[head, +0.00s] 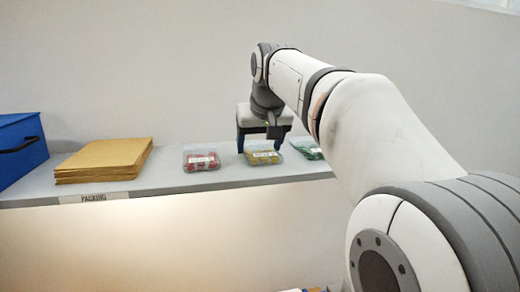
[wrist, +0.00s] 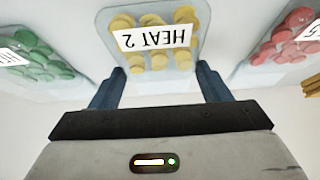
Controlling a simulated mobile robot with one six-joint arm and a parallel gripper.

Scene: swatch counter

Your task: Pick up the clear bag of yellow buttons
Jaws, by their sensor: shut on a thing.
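The clear bag of yellow buttons (head: 263,158) sits on the shelf between the red and green bags. In the wrist view the yellow bag (wrist: 183,60) shows a white label reading HEAT 2, upside down. My gripper (head: 263,148) points down over it, and in the wrist view the blue fingers of my gripper (wrist: 160,72) stand on either side of the bag's near end, shut on it. The bag looks level with its neighbours; I cannot tell any gap beneath it.
A bag of red buttons (head: 201,160) lies left of it, and a bag of green buttons (head: 307,149) lies close on its right, partly hidden by my arm. Brown envelopes (head: 104,160) and a blue box (head: 20,150) stand farther left on the shelf (head: 160,178). A wall rises behind.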

